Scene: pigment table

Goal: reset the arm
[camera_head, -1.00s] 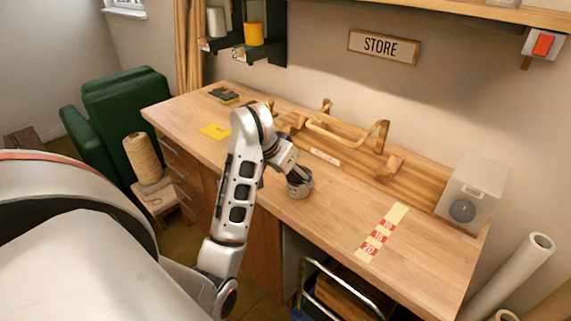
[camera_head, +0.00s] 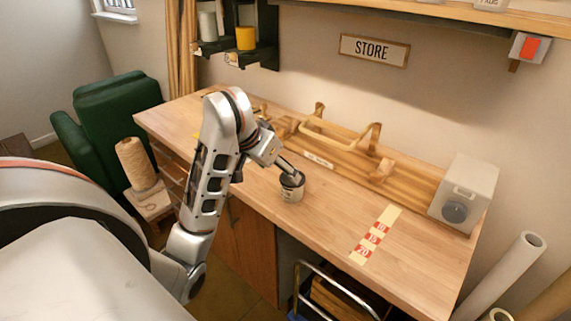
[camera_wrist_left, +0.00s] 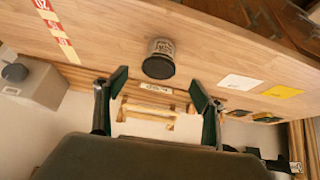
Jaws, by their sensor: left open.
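My left arm reaches over the wooden table (camera_head: 330,215) in the head view. Its gripper (camera_head: 288,172) is by a small grey tin (camera_head: 292,192) and partly covers it. In the left wrist view my left gripper (camera_wrist_left: 158,88) is open, its two dark fingers spread with nothing between them. The same tin (camera_wrist_left: 160,50) stands upright on the table beyond the fingertips, apart from them, with a dark top and a pale label. My right gripper is not in view.
A wooden rack (camera_head: 335,150) runs along the back of the table. A grey box with a dial (camera_head: 470,190) stands at the right end. A numbered red-and-cream strip (camera_head: 375,236) lies on the table. White (camera_wrist_left: 240,83) and yellow (camera_wrist_left: 282,91) cards show in the wrist view.

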